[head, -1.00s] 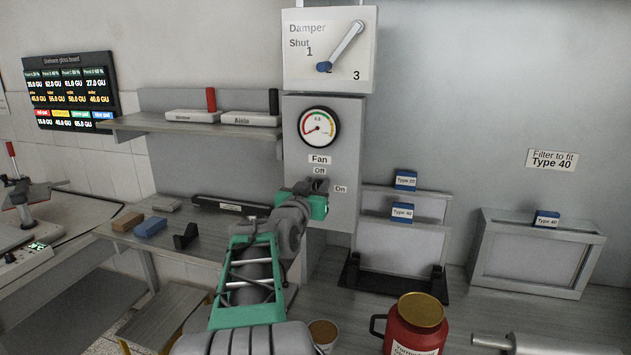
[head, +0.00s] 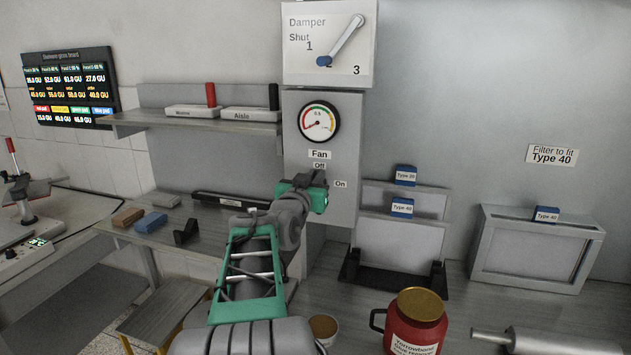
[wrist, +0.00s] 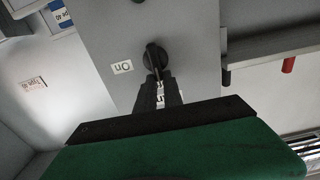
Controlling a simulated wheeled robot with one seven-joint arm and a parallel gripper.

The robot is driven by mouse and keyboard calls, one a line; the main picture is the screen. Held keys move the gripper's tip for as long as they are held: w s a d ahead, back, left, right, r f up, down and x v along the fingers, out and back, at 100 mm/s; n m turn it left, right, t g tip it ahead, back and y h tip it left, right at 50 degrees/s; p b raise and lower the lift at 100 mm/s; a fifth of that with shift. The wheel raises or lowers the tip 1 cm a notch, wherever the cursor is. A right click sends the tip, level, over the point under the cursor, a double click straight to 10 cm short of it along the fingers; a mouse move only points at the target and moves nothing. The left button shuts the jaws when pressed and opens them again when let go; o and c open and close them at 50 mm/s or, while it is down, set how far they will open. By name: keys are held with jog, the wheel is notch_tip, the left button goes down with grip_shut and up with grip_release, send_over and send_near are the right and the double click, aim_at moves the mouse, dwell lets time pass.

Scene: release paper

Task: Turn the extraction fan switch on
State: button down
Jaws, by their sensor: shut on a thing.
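The fan switch is a dark round knob (wrist: 155,57) on the grey control panel, seen in the wrist view beside the upside-down "On" label (wrist: 122,67). My gripper (wrist: 158,86) is shut on the knob, its dark fingers reaching its near edge. White lettering shows partly behind and between the fingers. In the head view my gripper (head: 319,178) is at the panel (head: 346,125), just below the "Off" label (head: 320,166) and left of the "On" label (head: 341,184). It hides the knob there. The knob's exact pointing direction is unclear.
A damper dial (head: 330,45) and a round gauge (head: 319,122) are above my gripper. A shelf (head: 190,124) is at left. A filter rack (head: 400,240) is at right. A red jar (head: 414,322) and a small cup (head: 324,328) stand on the bench below.

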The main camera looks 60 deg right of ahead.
jog(key=shift+s+d+f+m+b, duration=0.1)
jog(key=shift+s+f+m+b, duration=0.35)
jog(key=shift+m+b, duration=3.25)
jog(key=shift+s+f+m+b, duration=0.1)
jog(key=shift+f+m+b, duration=0.7)
jog(key=shift+m+b, duration=2.9)
jog(key=shift+s+d+f+m+b, duration=0.2)
jog(key=shift+f+m+b, duration=0.75)
jog(key=shift+b, duration=5.05)
jog(key=shift+a+r+m, duration=0.15)
jog(key=shift+r+m, duration=0.3)
jog(key=shift+m, duration=0.1)
jog(key=shift+r, duration=0.15)
jog(key=c, duration=1.7)
grip_release()
jog(key=shift+o, duration=1.2)
jog(key=shift+w, duration=0.15)
jog(key=shift+s, duration=0.25)
